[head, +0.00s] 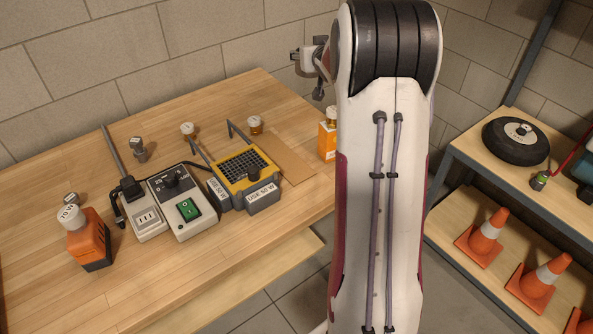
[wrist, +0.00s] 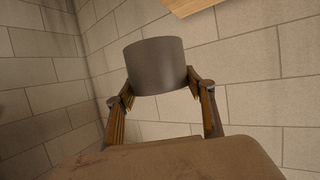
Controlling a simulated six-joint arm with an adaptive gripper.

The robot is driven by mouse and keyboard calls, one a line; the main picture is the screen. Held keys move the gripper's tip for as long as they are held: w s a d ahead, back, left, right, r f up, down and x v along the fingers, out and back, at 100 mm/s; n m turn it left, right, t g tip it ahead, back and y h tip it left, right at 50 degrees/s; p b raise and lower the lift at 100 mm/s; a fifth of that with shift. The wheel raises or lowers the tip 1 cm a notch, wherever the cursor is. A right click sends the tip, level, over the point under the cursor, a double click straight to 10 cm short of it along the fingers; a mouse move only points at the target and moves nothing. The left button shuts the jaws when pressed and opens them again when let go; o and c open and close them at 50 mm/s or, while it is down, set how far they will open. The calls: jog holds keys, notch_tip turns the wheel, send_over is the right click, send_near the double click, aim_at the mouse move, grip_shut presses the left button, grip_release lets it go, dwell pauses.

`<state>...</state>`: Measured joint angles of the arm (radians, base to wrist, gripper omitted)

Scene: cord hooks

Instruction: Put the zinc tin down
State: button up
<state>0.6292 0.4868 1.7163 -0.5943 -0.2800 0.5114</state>
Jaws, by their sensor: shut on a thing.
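The zinc tin (wrist: 156,62) is a plain dark grey cylinder in the middle of the wrist view. My gripper (wrist: 160,92) is shut on it, with one finger on each side. The tin is held up, with the block wall behind it and nothing seen under it. In the head view my arm stands upright right of the bench, and I cannot make out the tin there.
The wooden bench (head: 40,216) holds an orange box (head: 90,240), a grey box with a green switch (head: 183,205), a yellow-topped holder (head: 243,170) and small jars. Bare wood lies front left. Right, a shelf unit (head: 450,187) holds a black disc (head: 508,143) and traffic cones (head: 485,238).

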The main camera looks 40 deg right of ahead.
jog(key=shift+s+a+r+n+t, duration=0.15)
jog(key=shift+s+a, duration=0.1)
jog(key=shift+s, duration=0.2)
jog(key=shift+s+a+r+n+t, duration=0.1)
jog(key=shift+s+a+n+t, duration=0.1)
jog(key=shift+s, duration=0.25)
jog(key=s+a+f+n+y, duration=0.2)
jog(key=s+a+n+y, duration=0.15)
jog(key=s+a, duration=0.3)
jog(key=s+a+f+n+y, duration=0.2)
jog(key=s+a+f+y, duration=0.15)
jog(key=s+a, duration=0.35)
jog(key=shift+t, duration=0.35)
jog(key=shift+w+a+f, duration=0.1)
jog(key=shift+w+f, duration=0.05)
jog(key=shift+f, duration=0.55)
jog(key=shift+w+a+f, duration=0.15)
jog(key=shift+f, duration=0.6)
jog(key=shift+w+a+f, duration=0.1)
jog(key=shift+w+f, duration=0.05)
jog(key=shift+f, duration=0.55)
jog(key=shift+f, duration=2.9)
jog(key=shift+f, duration=0.1)
jog(key=shift+f, duration=2)
jog(key=shift+f, duration=0.2)
